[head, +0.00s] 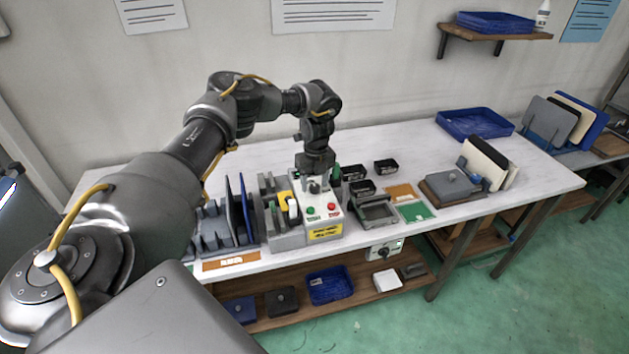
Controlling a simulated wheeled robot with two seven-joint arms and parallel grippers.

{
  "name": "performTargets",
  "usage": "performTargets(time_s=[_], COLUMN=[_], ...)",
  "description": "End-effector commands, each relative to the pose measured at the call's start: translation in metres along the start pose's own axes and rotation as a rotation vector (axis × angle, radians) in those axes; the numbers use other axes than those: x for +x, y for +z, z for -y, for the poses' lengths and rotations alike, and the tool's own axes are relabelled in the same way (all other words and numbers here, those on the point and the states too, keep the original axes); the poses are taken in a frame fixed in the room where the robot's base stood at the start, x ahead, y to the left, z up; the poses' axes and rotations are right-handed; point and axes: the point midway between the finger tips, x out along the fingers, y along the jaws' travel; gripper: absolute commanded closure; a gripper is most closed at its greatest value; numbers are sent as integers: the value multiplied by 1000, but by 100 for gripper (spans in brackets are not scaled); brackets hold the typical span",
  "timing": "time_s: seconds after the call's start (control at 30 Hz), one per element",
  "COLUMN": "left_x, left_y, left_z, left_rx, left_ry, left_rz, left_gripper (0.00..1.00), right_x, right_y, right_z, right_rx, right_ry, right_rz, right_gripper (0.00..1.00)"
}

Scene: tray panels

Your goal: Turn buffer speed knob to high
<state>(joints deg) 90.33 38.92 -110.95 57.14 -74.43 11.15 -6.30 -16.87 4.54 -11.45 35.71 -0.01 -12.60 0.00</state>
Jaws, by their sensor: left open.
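A grey-white control box (322,217) with a green button, a red button and a yellow label stands at the front of the white table. A small black knob (314,188) shows on its upper part; its pointer setting is too small to read. My left gripper (316,179) points down right over this knob and is open. I cannot tell whether its fingers touch the knob. A second small box with a dark knob (383,253) hangs under the table's front edge. My right gripper is not in view.
Blue upright panels (240,210) in a grey rack stand left of the control box. Black bins (386,166) and a grey tray fixture (376,211) lie to its right. A blue tray (474,123) sits at the back right.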

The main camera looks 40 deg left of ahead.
Motion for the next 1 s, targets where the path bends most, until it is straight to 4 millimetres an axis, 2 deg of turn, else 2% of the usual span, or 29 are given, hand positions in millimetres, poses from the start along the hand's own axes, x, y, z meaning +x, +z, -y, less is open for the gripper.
performTargets(time_s=[0.33, 0.67, 1.0], left_x=[4, 4, 4], left_y=[0, 0, 0], left_z=[0, 0, 0], left_rx=[0, -1, 48], left_ry=[0, 0, 1], left_rz=[0, 0, 2], left_gripper=[48, 91, 92], right_x=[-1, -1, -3], right_y=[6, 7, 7], right_z=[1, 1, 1], right_rx=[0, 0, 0], right_ry=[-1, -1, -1], right_rz=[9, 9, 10], right_gripper=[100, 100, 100])
